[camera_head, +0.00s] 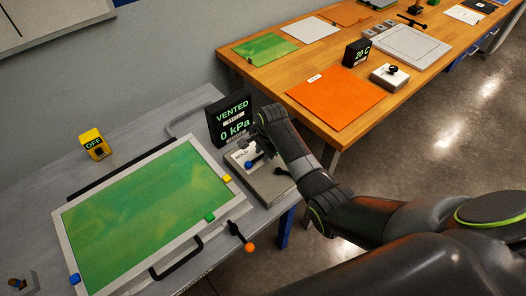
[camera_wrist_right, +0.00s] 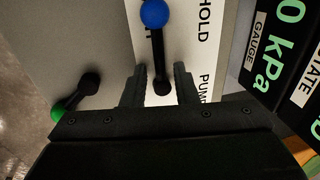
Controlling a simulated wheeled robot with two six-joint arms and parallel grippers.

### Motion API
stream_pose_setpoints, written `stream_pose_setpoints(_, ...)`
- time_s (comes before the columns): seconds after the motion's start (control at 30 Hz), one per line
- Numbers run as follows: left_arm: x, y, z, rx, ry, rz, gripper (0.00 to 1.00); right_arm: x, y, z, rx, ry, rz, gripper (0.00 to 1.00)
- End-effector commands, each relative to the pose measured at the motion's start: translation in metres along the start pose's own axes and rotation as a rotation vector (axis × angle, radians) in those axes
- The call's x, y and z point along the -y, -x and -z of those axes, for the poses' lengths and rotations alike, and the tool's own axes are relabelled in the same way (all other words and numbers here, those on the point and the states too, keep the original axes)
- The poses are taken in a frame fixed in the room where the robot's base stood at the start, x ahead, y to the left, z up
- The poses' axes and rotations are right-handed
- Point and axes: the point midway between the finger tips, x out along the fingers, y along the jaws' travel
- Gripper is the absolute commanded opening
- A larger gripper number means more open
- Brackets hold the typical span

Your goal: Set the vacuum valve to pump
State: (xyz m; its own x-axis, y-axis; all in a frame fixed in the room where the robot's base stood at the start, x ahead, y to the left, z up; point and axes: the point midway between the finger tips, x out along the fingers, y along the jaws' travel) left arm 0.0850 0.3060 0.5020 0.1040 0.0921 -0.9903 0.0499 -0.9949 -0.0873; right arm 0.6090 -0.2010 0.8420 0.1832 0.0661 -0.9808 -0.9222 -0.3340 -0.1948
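The vacuum valve is a lever with a blue knob (camera_head: 249,165) on a grey box (camera_head: 272,186) with a white label plate. In the right wrist view the blue knob (camera_wrist_right: 155,13) is at the top, beside the word HOLD; PUMP is printed lower, partly covered by a finger. My right gripper (camera_wrist_right: 160,85) is open, its fingers on either side of the lever's dark pivot end in the picture; contact cannot be told. In the head view my right gripper (camera_head: 260,143) is over the box's back. The gauge (camera_head: 232,118) reads VENTED, 0 kPa. My left gripper is out of view.
A second black lever with a green knob (camera_wrist_right: 57,113) is on the same box. A green panel in a white frame (camera_head: 140,220) lies to the left, near an orange-knobbed lever (camera_head: 249,247) and a yellow OFF box (camera_head: 95,144). A wooden bench (camera_head: 270,75) stands behind.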

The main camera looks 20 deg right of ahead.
Motion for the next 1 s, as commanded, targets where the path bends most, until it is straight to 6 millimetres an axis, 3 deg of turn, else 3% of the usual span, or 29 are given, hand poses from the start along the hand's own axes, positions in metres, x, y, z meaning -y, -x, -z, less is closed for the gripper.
stream_pose_setpoints(0.03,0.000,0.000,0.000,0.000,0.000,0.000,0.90,0.000,0.000,0.000,0.000,0.000,0.000,0.19)
stream_pose_setpoints(0.2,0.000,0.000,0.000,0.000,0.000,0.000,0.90,0.000,0.000,0.000,0.000,0.000,0.000,0.00)
stream_pose_setpoints(0.67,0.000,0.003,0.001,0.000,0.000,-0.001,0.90,0.001,0.001,-0.001,-0.004,-0.019,0.000,0.00)
stream_pose_setpoints(1.0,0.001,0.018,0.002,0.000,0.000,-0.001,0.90,0.012,0.001,-0.010,-0.036,-0.187,-0.001,0.00)
